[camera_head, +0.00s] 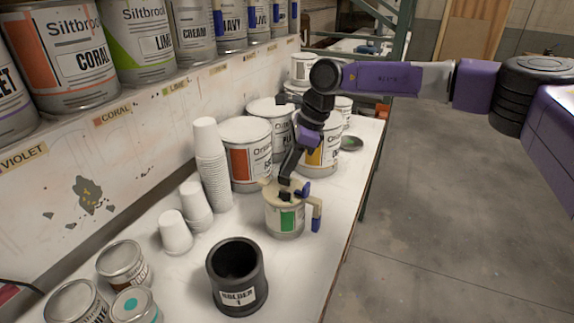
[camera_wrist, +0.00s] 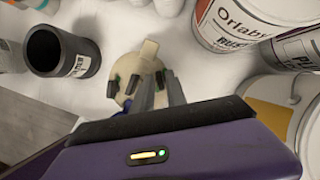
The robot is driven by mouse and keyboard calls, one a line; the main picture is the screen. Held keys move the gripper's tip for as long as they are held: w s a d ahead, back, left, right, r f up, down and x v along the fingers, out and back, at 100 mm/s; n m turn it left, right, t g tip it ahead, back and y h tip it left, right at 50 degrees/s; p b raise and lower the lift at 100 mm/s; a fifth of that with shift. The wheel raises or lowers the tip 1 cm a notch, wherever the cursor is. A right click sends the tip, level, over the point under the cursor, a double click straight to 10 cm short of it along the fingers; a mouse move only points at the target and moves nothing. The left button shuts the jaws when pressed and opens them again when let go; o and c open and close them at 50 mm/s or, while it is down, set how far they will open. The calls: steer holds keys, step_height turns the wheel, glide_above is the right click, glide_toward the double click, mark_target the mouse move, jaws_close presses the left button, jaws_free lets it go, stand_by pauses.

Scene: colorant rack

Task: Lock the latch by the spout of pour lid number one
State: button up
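A can with a green label (camera_head: 287,221) stands on the white bench. No number is readable on the lid. Dark latch-like pieces (camera_wrist: 134,84) lie on the lid. My gripper (camera_head: 288,191) points down at the lid's top, touching or just above it. Its grey fingers partly cover the lid, and the latch's state is unclear.
A black holder marked 1 (camera_head: 238,275) stands in front of the can. Stacked white cups (camera_head: 210,165) and large paint cans (camera_head: 245,150) stand left and behind. Small tins (camera_head: 122,264) are at front left. The bench edge is close on the right.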

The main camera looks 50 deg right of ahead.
steer(key=shift+f, duration=0.15)
jaws_close()
steer(key=m+b, duration=0.2)
steer(key=b, duration=0.1)
steer(key=m+t+h+b, duration=0.1)
steer(key=shift+a+f, duration=0.15)
steer(key=shift+f, duration=0.1)
steer(key=shift+r+m+h+b, duration=0.2)
steer(key=shift+m+h+b, duration=0.1)
steer(key=shift+m+b, duration=0.65)
